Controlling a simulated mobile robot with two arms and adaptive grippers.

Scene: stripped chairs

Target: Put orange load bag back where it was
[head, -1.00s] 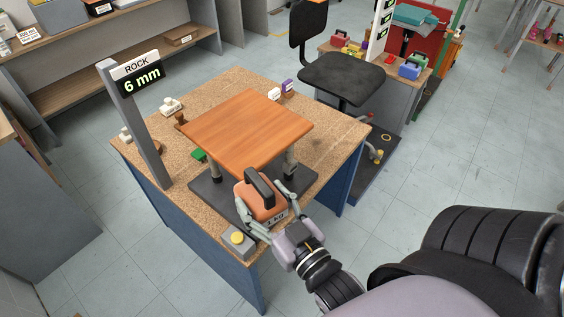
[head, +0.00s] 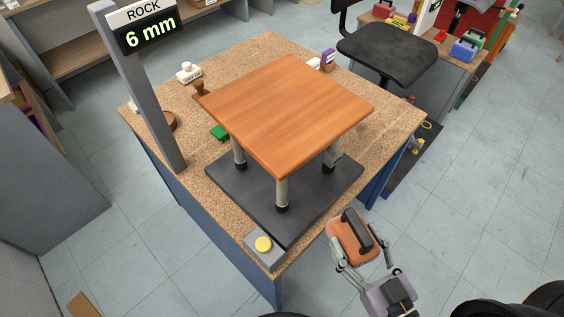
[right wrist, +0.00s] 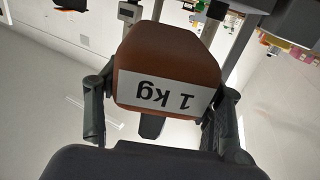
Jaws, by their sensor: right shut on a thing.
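The orange load bag (head: 345,238) has a black handle and is held by my right gripper (head: 362,262), whose fingers are shut on its two sides. In the right wrist view the bag (right wrist: 165,65) shows a white "1 kg" label, upside down, between the fingers (right wrist: 160,110). In the head view the bag appears off the front right edge of the cork-topped bench (head: 225,170), apart from the orange-brown wooden seat (head: 290,110). That seat stands on legs above a dark base plate (head: 245,205). My left gripper is not in view.
A yellow button box (head: 264,246) sits at the bench's front corner. A post with a "6 mm" sign (head: 150,35) rises at the left. A black chair (head: 390,50) stands behind. Open floor lies right.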

